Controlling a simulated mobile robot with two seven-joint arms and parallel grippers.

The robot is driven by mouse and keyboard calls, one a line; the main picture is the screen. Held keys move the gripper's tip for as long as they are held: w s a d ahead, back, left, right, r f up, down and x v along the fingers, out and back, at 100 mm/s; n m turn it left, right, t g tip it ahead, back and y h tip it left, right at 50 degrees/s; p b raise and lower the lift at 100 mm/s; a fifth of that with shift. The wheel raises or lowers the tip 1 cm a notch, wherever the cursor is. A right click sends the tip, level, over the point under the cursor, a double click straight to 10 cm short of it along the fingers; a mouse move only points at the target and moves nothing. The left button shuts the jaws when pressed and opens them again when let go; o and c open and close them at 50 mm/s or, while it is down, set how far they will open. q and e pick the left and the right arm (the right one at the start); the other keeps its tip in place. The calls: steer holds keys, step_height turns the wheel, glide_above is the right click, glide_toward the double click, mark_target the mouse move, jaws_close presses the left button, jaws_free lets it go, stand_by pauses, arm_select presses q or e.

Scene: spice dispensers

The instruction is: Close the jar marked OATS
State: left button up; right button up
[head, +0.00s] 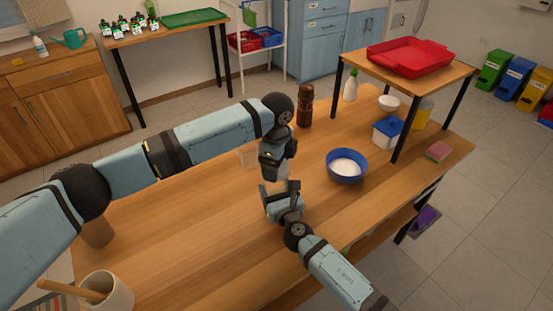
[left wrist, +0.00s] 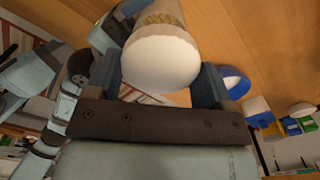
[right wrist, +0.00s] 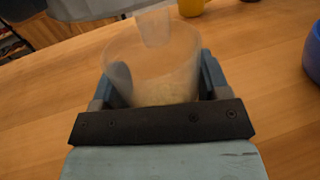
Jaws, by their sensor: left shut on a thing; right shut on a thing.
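My left gripper (head: 272,178) points down near the middle of the table and is shut on a round white lid (left wrist: 163,62). In the left wrist view a clear jar (left wrist: 165,14) with tan grains lies just beyond the lid. My right gripper (head: 280,201) is shut on this jar's sides, close below the left gripper. In the right wrist view the clear jar (right wrist: 152,65) has pale grains low inside. No marking on it is readable. The grippers mostly hide jar and lid in the head view. I cannot tell whether the lid touches the rim.
A blue bowl (head: 346,166) of white contents stands to the right. A brown mill (head: 305,106) stands behind. A raised shelf with a red tray (head: 409,57) stands at back right.

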stand_by(0.4)
arm_select(q)
steer(key=shift+f, duration=0.85)
steer(key=shift+f, duration=0.5)
arm_select(e)
steer(key=c, duration=0.4)
arm_select(q)
steer(key=m, duration=1.2)
steer(key=shift+a, duration=0.1)
steer(key=m, duration=0.6)
steer(key=shift+f+m, duration=0.1)
steer(key=shift+m, duration=0.2)
steer(key=m, duration=0.4)
